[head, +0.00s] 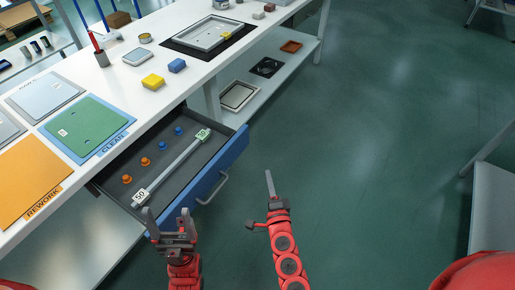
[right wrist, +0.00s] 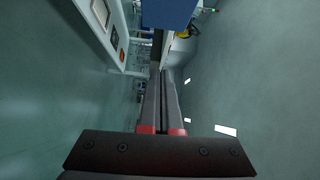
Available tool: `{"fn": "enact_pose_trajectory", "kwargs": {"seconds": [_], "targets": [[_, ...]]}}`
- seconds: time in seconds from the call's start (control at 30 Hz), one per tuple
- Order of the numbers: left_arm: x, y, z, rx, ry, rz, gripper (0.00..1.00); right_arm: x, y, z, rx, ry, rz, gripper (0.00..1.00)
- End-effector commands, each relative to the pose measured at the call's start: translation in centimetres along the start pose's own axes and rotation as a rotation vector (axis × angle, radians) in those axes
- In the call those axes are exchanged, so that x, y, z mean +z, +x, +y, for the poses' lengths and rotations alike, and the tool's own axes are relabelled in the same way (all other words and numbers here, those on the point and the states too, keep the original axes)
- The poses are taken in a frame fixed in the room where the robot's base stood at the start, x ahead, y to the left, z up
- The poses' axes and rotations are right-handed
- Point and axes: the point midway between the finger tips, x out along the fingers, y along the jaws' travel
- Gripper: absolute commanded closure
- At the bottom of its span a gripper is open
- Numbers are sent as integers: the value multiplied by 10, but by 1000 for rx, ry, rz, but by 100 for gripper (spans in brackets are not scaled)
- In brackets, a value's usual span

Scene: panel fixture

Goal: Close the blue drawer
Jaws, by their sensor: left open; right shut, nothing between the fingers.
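The blue drawer (head: 221,172) is pulled open from under the white table in the head view. Its grey bar handle (head: 212,188) is on the blue front. Inside lie several orange and blue pegs and a long grey bar (head: 172,168) with a label at each end. My left gripper (head: 167,218) is open, in front of the drawer's near corner. My right gripper (head: 269,176) is shut and empty, out in front of the drawer front and apart from it. In the right wrist view its fingers (right wrist: 161,100) are together, and a blue surface (right wrist: 168,12) shows at the top.
The white table (head: 200,78) carries a green panel (head: 88,125), an orange panel (head: 28,182), yellow and blue blocks, and a grey tray (head: 208,33). A lower shelf (head: 262,88) holds small trays.

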Motion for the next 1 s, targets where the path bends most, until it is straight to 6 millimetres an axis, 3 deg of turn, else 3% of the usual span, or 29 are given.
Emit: {"fn": "enact_pose_trajectory", "kwargs": {"seconds": [0.1,0.27,0.7,1.0], "targets": [[1,-6,0,0,0,0,22,17,2,3,2,50,-55,100],[0,-2,0,0,0,0,22,20,19,-1,-2,54,-61,100],[2,-11,0,0,0,0,22,27,106,2,0,50,-58,100],[3,-15,1,0,0,0,22,51,125,1,1,51,-56,100]]}}
